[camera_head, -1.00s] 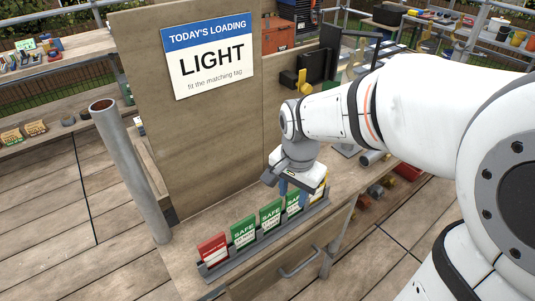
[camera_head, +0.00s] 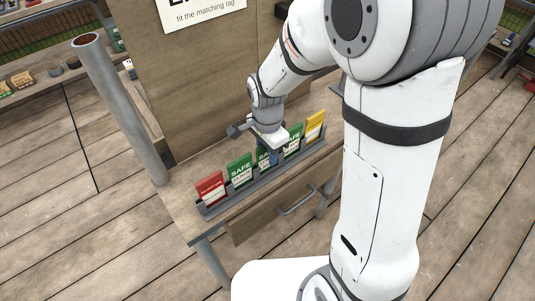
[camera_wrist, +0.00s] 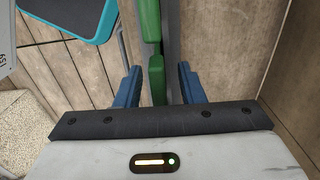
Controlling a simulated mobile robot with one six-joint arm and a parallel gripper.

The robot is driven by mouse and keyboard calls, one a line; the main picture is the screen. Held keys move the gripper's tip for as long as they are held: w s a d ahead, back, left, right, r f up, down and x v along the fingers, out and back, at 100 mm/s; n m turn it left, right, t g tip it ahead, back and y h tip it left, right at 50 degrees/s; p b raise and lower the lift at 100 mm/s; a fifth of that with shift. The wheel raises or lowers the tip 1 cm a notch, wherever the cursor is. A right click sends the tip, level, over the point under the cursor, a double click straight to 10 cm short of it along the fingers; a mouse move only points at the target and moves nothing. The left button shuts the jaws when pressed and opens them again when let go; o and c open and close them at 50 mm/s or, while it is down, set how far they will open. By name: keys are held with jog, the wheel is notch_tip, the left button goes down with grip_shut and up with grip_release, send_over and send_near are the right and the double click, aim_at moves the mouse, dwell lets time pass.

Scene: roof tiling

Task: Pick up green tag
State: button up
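Several green tags stand upright in a grey rack (camera_head: 232,200), between a red tag (camera_head: 211,188) at the left end and a yellow tag (camera_head: 316,125) at the right end. One green tag (camera_head: 240,170) is next to the red one. My gripper (camera_head: 272,156) is over the middle green tag (camera_head: 263,158) and partly hides it. Another green tag (camera_head: 293,138) is just right of my gripper. In the wrist view my blue fingers (camera_wrist: 159,88) are apart, with a green tag (camera_wrist: 157,80) between them and gaps on both sides.
The rack sits on a wooden bench top, with a drawer handle (camera_head: 297,200) on the front. A wooden board (camera_head: 190,85) with a partly visible sign (camera_head: 200,12) rises behind. A grey metal post (camera_head: 122,110) stands left. The wrist view shows a teal-edged object (camera_wrist: 105,22) upper left.

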grip_shut()
dwell(0.3)
jog(key=shift+r, duration=0.15)
notch_tip(320, 180, up, 18)
jog(key=p, duration=0.1)
dwell(0.7)
